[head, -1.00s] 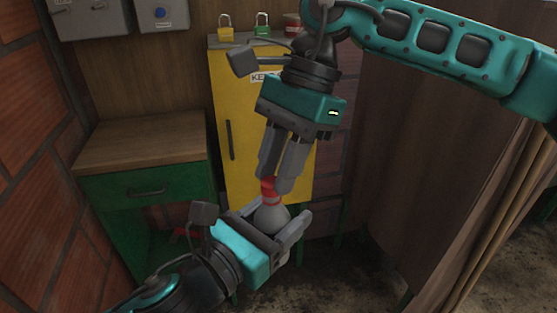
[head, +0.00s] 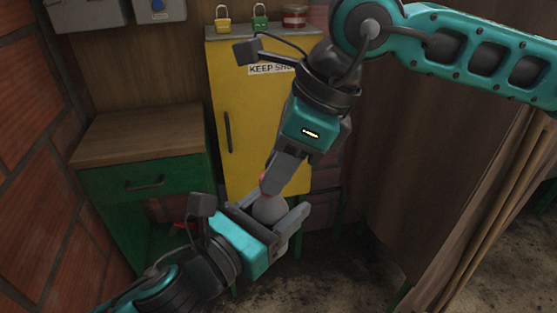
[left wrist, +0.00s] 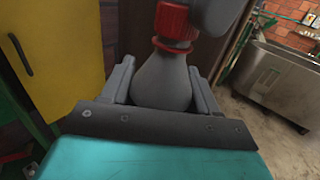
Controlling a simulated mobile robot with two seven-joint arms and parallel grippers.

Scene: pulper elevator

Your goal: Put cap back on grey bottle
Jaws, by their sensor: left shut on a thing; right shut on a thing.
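The grey bottle (head: 270,210) is between the fingers of my left gripper (head: 272,220), which is shut on it and holds it roughly upright in the air. It also shows in the left wrist view (left wrist: 162,82). The red cap (head: 264,183) is at the top of the bottle's neck, partly hidden by my right gripper (head: 277,183). In the left wrist view the red cap (left wrist: 173,22) sits over the neck, with a red ring below it. My right gripper is shut on the cap from above, its fingers tilted down to the left.
A yellow cabinet (head: 245,110) stands behind, with two padlocks and a red-and-white tin (head: 294,16) on top. A green cabinet with a wooden top (head: 140,135) is at left. A brick wall is far left, a brown curtain at right.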

